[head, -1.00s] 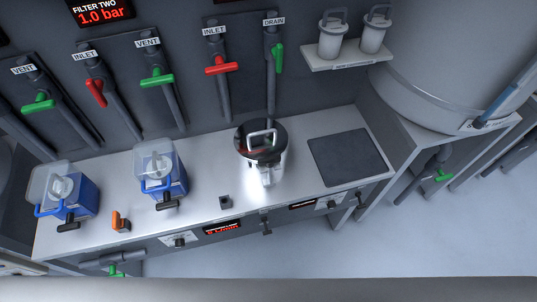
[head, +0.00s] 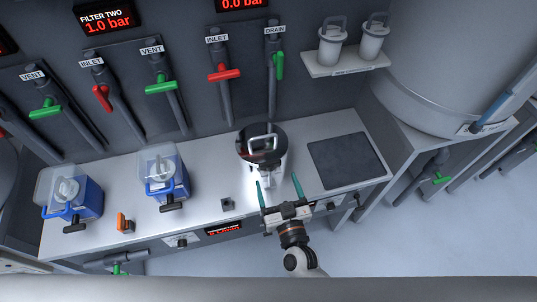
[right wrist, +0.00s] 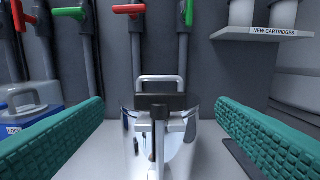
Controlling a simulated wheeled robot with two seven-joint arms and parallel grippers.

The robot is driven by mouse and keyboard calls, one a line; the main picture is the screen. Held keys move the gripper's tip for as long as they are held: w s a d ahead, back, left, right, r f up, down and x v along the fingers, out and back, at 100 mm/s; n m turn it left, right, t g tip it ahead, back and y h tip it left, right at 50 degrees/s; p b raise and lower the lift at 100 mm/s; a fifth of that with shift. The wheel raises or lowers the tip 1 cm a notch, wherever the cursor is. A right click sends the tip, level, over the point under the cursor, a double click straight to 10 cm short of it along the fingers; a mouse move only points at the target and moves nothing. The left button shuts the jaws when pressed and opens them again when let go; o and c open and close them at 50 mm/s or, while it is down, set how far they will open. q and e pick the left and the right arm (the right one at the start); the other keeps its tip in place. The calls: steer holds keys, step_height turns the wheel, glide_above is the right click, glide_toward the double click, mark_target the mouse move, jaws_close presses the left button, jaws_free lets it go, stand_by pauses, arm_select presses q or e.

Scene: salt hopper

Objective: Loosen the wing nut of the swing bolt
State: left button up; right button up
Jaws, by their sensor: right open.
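A shiny metal pot with a dark round lid (head: 262,137) and a handle on top stands on the steel bench. In the right wrist view the pot (right wrist: 184,148) is straight ahead. A dark wing nut (right wrist: 161,100) lies crosswise at its front, on an upright swing bolt (right wrist: 159,135). My right gripper (head: 278,182) is open and empty at the front of the pot. Its green fingers (right wrist: 160,106) lie left and right of the wing nut, clear of it. In the head view the gripper partly hides the pot's front. My left gripper is out of view.
A dark mat (head: 346,160) lies on the bench right of the pot. Two blue boxes with clear lids, one of them nearer (head: 163,178), and an orange-handled part (head: 125,223) stand to the left. Red and green valve handles line the wall. A shelf (head: 345,62) holds two cartridges.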

mark_target(273, 164)
steer(key=x, duration=0.9)
steer(key=shift+w+a+p, duration=0.1)
steer(key=shift+w+p, duration=0.25)
steer(key=shift+c, duration=0.2)
steer(key=c, duration=1)
steer(key=shift+o, duration=0.2)
steer(key=shift+f, duration=0.1)
steer(key=shift+f+n+g+y+b, duration=0.15)
steer(key=shift+n+g+y+b, duration=0.25)
steer(key=shift+n+y+b, duration=0.6)
steer(key=n+g+y+b, duration=0.2)
steer(key=b, duration=0.2)
steer(key=n+g+y+b, duration=0.2)
steer(key=y+b, duration=0.1)
steer(key=b, duration=0.1)
steer(key=n+g+y+b, duration=0.2)
steer(key=y+b, duration=0.1)
steer(key=b, duration=0.1)
steer(key=shift+s+a+f, duration=0.1)
steer(key=shift+s+a, duration=0.3)
steer(key=shift+a+r+n+g+y+b, duration=0.1)
steer(key=shift+r+n+g+y+b, duration=0.25)
steer(key=shift+g+b, duration=0.45)
